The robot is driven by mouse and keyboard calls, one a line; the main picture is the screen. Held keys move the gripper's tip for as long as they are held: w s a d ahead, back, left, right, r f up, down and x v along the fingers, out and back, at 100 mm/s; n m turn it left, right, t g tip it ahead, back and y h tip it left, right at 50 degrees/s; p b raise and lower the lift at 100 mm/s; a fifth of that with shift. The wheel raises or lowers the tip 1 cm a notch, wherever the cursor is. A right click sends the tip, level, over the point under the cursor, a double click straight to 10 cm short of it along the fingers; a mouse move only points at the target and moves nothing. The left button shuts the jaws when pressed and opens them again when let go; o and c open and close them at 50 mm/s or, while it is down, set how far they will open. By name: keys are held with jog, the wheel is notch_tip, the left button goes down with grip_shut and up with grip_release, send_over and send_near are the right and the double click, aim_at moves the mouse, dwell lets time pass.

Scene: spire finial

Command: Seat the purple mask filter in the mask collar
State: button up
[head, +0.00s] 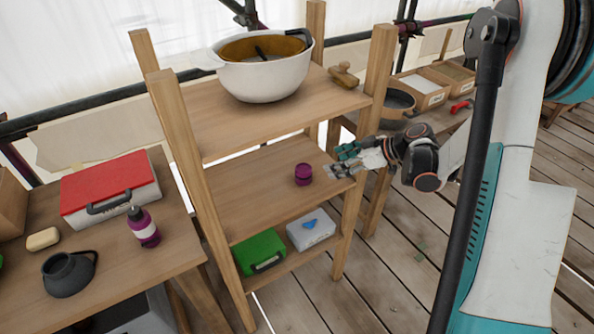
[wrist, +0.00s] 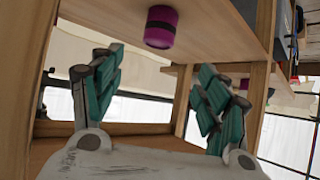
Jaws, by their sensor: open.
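The purple mask filter (head: 303,174), a short cylinder with a dark band, stands on the middle shelf of the wooden rack. In the wrist view, which looks upside down, the filter (wrist: 161,26) shows near the top, just beyond the fingertips. My gripper (head: 340,161) is at the right end of that shelf, to the right of the filter and apart from it. In the wrist view my gripper (wrist: 157,72) has its teal fingers spread with nothing between them. I cannot make out the mask collar in either view.
A white pot (head: 262,82) stands on the top shelf, with a wooden stamp (head: 344,75) to its right. A green case (head: 259,252) and a white box (head: 311,231) are on the bottom shelf. A rack post (head: 353,207) stands close to my gripper. The middle shelf left of the filter is clear.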

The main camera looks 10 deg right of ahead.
aim_at(305, 168)
jog(key=b+x, duration=0.2)
jog(key=x, duration=0.6)
jog(key=shift+d+f, duration=0.15)
jog(key=shift+f, duration=0.05)
jog(key=shift+w+r+b+x, duration=0.15)
jog(key=shift+b+x, duration=0.6)
jog(key=shift+x, duration=0.75)
jog(key=shift+w+r+b+x, duration=0.1)
jog(key=shift+b+x, duration=0.6)
jog(key=shift+x, duration=0.8)
jog(key=shift+s+r, duration=0.1)
jog(key=c, duration=1.2)
